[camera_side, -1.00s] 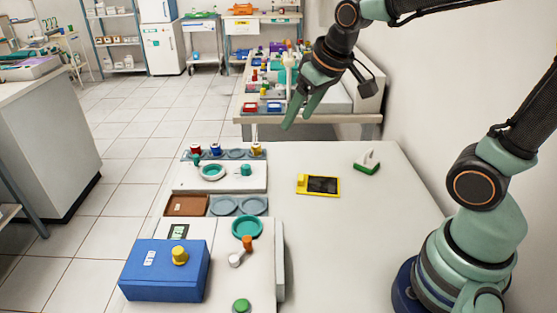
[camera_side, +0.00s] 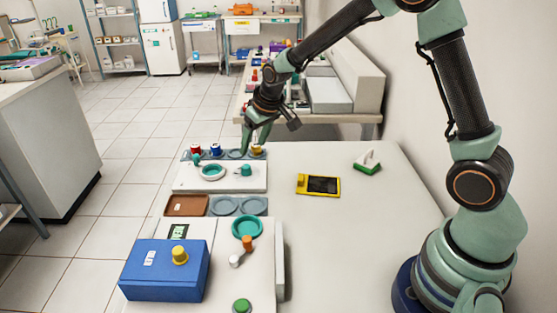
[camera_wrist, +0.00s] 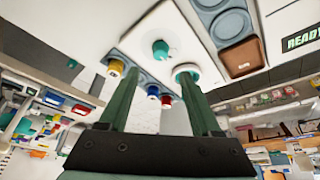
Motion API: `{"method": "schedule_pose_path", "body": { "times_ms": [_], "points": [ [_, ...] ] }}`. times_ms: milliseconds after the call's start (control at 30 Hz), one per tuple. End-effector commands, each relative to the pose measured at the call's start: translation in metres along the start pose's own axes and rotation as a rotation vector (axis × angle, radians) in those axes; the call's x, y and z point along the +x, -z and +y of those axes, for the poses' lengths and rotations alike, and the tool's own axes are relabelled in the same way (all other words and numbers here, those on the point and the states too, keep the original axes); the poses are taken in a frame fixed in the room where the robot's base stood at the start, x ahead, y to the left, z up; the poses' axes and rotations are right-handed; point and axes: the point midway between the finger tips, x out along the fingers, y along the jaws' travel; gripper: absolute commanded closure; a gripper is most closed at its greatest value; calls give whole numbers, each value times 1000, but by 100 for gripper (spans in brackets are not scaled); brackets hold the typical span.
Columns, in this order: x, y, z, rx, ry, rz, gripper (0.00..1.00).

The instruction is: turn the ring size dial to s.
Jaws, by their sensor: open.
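A teal knob (camera_side: 246,170) stands on the right of a white panel (camera_side: 182,182); it looks like the ring size dial, but no letters are legible. It also shows in the wrist view (camera_wrist: 160,48), with faint round markings around it. A white ring-shaped part with a teal centre (camera_side: 212,171) sits to its left, also in the wrist view (camera_wrist: 186,70). My gripper (camera_side: 248,143) is open and empty, above the back edge of the panel, apart from the knob. In the wrist view, the fingers (camera_wrist: 155,76) point toward the panel with the knob between and beyond them.
Red (camera_side: 196,149), blue (camera_side: 215,149) and yellow (camera_side: 257,149) jars stand in a rack right behind the panel, near my fingers. In front are a brown tray (camera_side: 187,205), a blue box (camera_side: 165,275) and an orange-tipped lever (camera_side: 246,244).

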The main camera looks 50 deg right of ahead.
Motion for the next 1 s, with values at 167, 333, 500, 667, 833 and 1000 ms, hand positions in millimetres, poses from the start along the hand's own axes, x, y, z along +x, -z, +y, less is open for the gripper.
{"method": "schedule_pose_path", "body": {
  "times_ms": [167,333,500,667,833,1000],
  "points": [
    [33,-1,0,0,0,-4,35],
    [61,-1,0,0,0,-3,35],
    [81,0,0,0,0,-1,35],
    [91,0,0,0,0,1,35],
    [94,0,0,0,0,0,35],
    [93,0,0,0,0,1,35]
  ]
}}
